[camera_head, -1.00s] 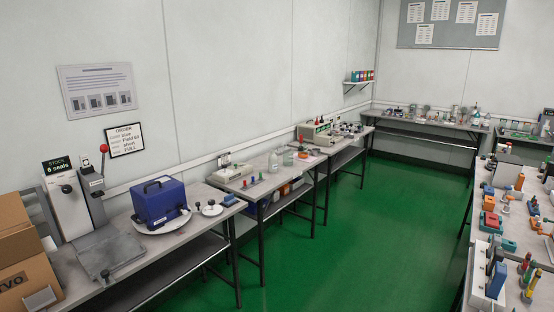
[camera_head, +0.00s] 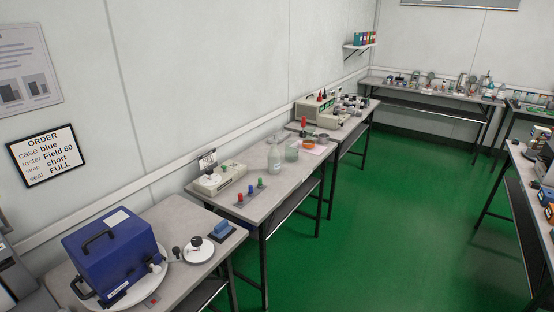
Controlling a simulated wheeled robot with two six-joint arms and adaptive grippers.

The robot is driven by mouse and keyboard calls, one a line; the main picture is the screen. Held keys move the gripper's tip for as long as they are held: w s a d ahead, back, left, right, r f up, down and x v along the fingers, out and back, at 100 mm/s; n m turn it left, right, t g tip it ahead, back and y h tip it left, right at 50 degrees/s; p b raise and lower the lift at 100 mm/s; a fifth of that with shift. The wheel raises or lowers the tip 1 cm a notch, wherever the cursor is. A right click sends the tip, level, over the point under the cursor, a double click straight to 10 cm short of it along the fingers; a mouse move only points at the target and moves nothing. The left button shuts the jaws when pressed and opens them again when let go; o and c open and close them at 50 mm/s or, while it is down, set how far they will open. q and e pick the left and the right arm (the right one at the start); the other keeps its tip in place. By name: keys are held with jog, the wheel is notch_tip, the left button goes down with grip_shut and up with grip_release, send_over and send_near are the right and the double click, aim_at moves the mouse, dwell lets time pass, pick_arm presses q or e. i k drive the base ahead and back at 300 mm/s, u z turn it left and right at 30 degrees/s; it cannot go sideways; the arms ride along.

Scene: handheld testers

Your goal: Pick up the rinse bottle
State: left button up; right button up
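A clear, pale bottle (camera_head: 274,156) with a narrow top stands upright on the middle bench along the left wall. It looks like the rinse bottle, but no label is readable at this distance. A small bottle-like shape (camera_head: 486,80) on the far bench is too small to identify. Neither of my grippers is in view.
The middle bench (camera_head: 212,188) also holds a white device (camera_head: 219,179) and several coloured pegs. A blue case (camera_head: 112,250) sits on the near bench. Another bench edge (camera_head: 530,176) stands at right. The green floor (camera_head: 380,220) between is clear.

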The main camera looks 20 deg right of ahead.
aim_at(274, 156)
jog(key=z, duration=1.75)
jog(key=i, duration=3.05)
jog(key=u, duration=3.55)
